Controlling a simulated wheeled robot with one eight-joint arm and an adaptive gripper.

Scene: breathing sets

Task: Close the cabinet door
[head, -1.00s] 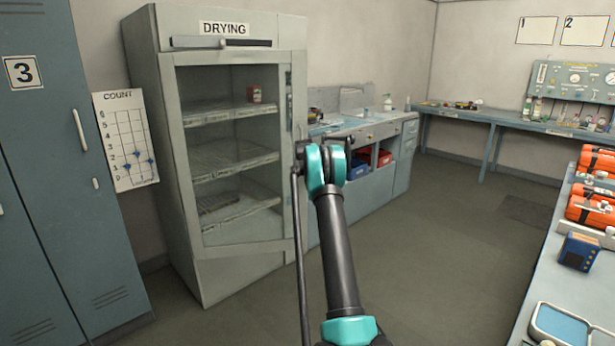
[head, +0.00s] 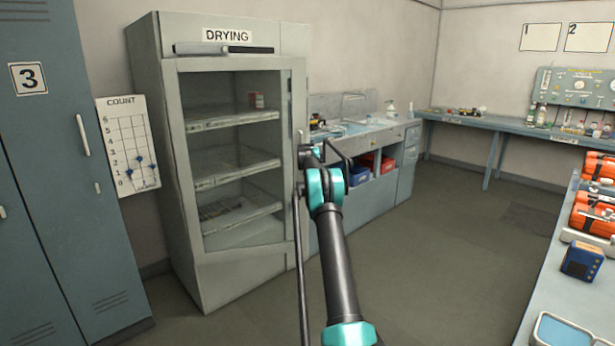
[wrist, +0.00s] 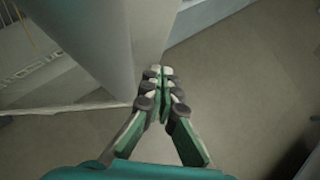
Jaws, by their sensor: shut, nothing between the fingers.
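The grey drying cabinet (head: 160,150) stands left of centre in the head view, under a DRYING sign. Its framed glass door (head: 180,160) shows shelves behind it and looks near flush with the front; I cannot tell whether a narrow gap remains. My gripper (head: 309,155) is at the door's right edge, partly hidden by my arm. In the wrist view my gripper (wrist: 160,76) has its fingers together and empty, close beside a pale grey upright panel (wrist: 95,35). Whether the fingertips touch it is unclear.
Blue lockers (head: 45,190) and a count chart (head: 130,150) are left of the cabinet. A sink counter (head: 385,135) stands right of it. A workbench (head: 560,300) with orange cases runs along the right. The floor (head: 450,250) between is clear.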

